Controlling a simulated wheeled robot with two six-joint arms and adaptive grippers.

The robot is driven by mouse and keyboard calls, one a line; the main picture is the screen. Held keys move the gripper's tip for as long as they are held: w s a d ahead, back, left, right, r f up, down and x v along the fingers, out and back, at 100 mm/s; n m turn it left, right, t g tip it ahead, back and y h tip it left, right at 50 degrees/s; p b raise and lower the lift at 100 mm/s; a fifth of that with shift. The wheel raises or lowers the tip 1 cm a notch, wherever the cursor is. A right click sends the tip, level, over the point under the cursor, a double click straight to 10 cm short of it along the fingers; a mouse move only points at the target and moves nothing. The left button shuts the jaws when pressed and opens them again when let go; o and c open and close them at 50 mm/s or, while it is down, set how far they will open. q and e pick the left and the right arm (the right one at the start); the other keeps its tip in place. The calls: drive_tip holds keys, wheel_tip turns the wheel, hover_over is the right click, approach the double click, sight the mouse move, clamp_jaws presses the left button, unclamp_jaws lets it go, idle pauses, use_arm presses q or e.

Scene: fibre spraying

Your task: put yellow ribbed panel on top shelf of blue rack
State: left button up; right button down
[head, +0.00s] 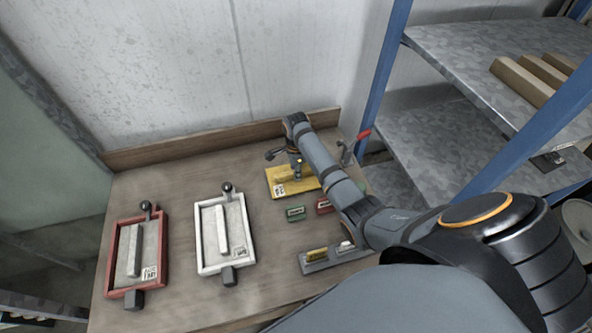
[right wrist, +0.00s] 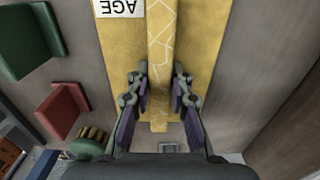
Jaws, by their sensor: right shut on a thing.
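The yellow ribbed panel (head: 275,184) is at the back right of the wooden table, with a raised rib along its middle and a white label. In the right wrist view the panel (right wrist: 198,50) fills the upper middle. My right gripper (head: 297,174) is shut on the rib, one finger on each side; its fingers (right wrist: 160,85) show close up in the right wrist view. I cannot tell whether the panel touches the table. The blue rack (head: 386,62) stands at the right, with a grey upper shelf (head: 460,60). My left gripper is out of view.
Brown bars (head: 522,82) lie on the right part of the upper shelf; its left part is bare. A red-framed panel (head: 110,262) and a white-framed panel (head: 202,268) lie on the table (head: 175,305).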

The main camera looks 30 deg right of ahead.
drive_tip(key=shift+f, duration=0.1)
drive_tip(key=c, duration=1.2)
unclamp_jaws()
drive_tip(key=shift+s, duration=0.1)
wheel_tip(320, 180, up, 12)
drive_tip(key=b, duration=0.1)
drive_tip(key=shift+b, duration=0.35)
drive_tip(key=shift+o, duration=0.4)
